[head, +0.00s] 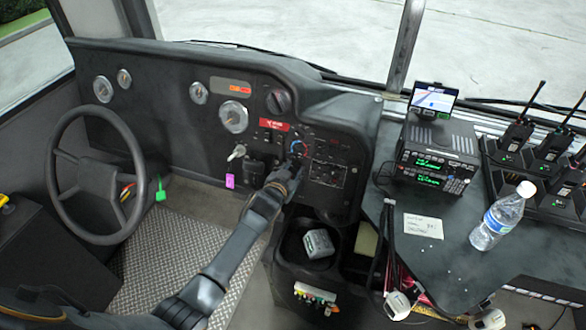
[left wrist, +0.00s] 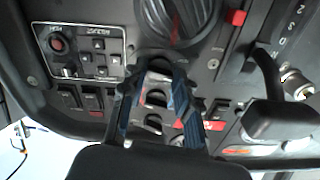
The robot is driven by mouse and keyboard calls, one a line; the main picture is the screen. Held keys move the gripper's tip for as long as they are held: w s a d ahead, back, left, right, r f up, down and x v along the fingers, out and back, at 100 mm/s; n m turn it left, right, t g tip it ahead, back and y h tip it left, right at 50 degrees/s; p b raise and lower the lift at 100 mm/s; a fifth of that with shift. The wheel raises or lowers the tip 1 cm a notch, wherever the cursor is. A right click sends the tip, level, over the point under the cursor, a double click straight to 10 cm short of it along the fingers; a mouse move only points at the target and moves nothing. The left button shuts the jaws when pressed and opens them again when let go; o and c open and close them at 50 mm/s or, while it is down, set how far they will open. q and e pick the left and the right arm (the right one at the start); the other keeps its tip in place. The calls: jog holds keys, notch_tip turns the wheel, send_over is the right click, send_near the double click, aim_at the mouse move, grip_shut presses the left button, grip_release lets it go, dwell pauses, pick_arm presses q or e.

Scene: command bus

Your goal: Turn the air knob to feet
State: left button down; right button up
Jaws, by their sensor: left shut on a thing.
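My left gripper (head: 293,165) reaches the dash controls (head: 340,160) in the head view, just below a knob with a red and blue ring (head: 299,146). In the left wrist view, its two dark blue fingers (left wrist: 158,90) point at the panel and are shut on a small part between them, seemingly the air knob. The fingers and the arm largely hide that part, and I cannot read its setting or markings. A large round dark control with a red line (left wrist: 178,22) lies just past the fingertips. My right gripper is not in view.
A key (head: 237,152) with a purple tag (head: 230,181) hangs left of the gripper. The steering wheel (head: 95,175) is farther left. Rocker switches (left wrist: 85,97) sit near the fingers. A radio (head: 435,160) and a water bottle (head: 500,215) stand on the right counter.

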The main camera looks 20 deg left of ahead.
pick_arm(q)
jog(key=shift+m, duration=0.4)
jog(key=c, duration=1)
grip_release()
jog(key=shift+s, duration=0.1)
jog(key=v, duration=1.1)
jog(key=shift+s+r, duration=0.15)
jog(key=shift+s, duration=0.25)
